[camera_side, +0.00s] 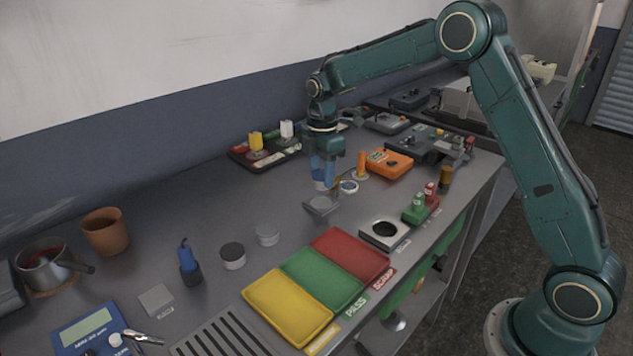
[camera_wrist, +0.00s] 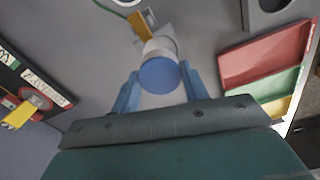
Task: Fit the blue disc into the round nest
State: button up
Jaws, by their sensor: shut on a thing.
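My gripper (camera_side: 322,183) has two blue fingers and hangs over the bench. In the wrist view it (camera_wrist: 158,76) is shut on the blue disc (camera_wrist: 160,75), a round blue face with a pale, thick side. In the side view the disc is mostly hidden by the fingers, with a pale part low between them. The round nest (camera_side: 385,229) is a light block with a dark round hole, to the right of and nearer than my gripper. Part of it shows at the top of the wrist view (camera_wrist: 265,17). The disc is apart from the nest.
A small grey pan (camera_side: 322,208) lies below my gripper. Red (camera_side: 350,256), green and yellow trays lie in front. An orange box (camera_side: 389,162) and an orange post (camera_side: 361,164) stand behind right. A red-green block (camera_side: 420,208) stands beside the nest.

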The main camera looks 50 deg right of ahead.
aim_at(322, 186)
jog(key=shift+f, duration=0.25)
jog(key=shift+f, duration=1.9)
jog(key=shift+f, duration=0.55)
dwell(0.8)
jog(key=o, duration=1.1)
jog(key=shift+o, duration=0.2)
notch_tip(322, 186, up, 13)
jog(key=shift+r, duration=0.45)
